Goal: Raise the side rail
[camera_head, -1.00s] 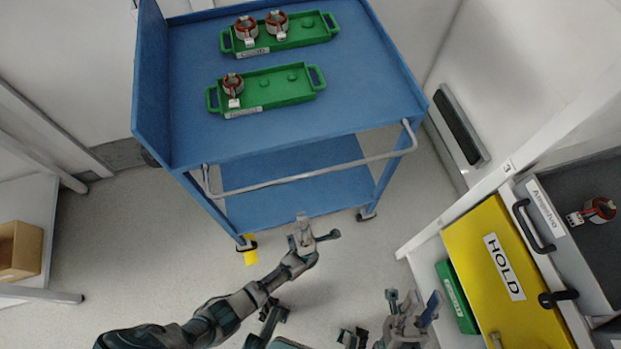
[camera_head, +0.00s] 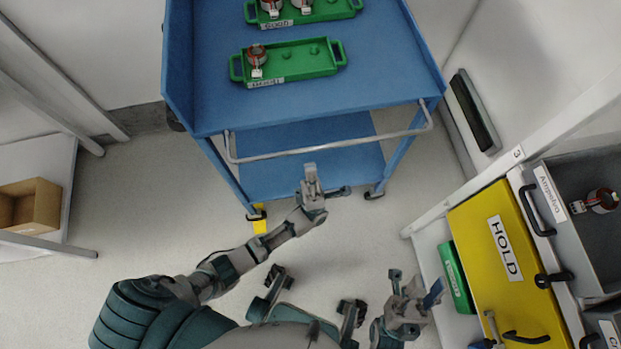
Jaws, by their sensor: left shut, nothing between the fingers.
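The blue cart (camera_head: 310,103) stands at the top middle. A thin grey rail (camera_head: 330,145) runs along its near side, jutting out a little below the top shelf's edge. My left gripper (camera_head: 311,178) is just short of this rail, its tip close below the bar in the picture. It is shut and empty; whether it touches the rail I cannot tell. My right gripper (camera_head: 413,293) is low at the right, away from the cart; its finger opening is unclear.
Green trays (camera_head: 291,68) with copper-wound parts sit on the cart top. A yellow HOLD drawer front (camera_head: 482,240), a grey open drawer (camera_head: 560,170) and a green box (camera_head: 455,275) are at right. A cardboard box (camera_head: 45,205) is at left. Floor left of the cart is clear.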

